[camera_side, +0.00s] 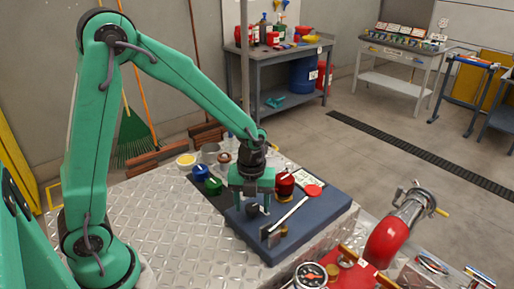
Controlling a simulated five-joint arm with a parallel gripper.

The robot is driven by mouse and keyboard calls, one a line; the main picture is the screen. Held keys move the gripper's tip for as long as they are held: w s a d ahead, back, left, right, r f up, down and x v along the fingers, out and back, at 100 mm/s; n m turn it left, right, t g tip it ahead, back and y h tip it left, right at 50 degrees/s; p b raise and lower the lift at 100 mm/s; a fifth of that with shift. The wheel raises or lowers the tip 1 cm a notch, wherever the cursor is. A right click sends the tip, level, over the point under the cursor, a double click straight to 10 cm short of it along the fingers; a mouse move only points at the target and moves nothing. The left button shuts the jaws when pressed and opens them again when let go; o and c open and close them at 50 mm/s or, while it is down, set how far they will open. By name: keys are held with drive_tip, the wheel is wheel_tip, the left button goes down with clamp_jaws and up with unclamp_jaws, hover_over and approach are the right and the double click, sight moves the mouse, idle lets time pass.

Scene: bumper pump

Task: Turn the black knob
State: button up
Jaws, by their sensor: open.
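My gripper (252,202) is green with a dark wrist and points down over the dark blue board (325,213). Its fingers are apart. A small black piece (252,210), which looks like the black knob, shows on the board at the fingertips, between or just below them. The fingers partly hide it, and I cannot tell whether they touch it.
A red knob (285,185), a red disc (313,190) and a white bar (290,213) are on the board, right of my gripper. Blue (200,172) and green (213,186) pieces stand left. A red pipe with a valve (388,240) is at right. Bare metal tabletop lies left.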

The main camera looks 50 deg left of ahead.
drive_tip(key=c, duration=1)
drive_tip(key=shift+o, duration=0.2)
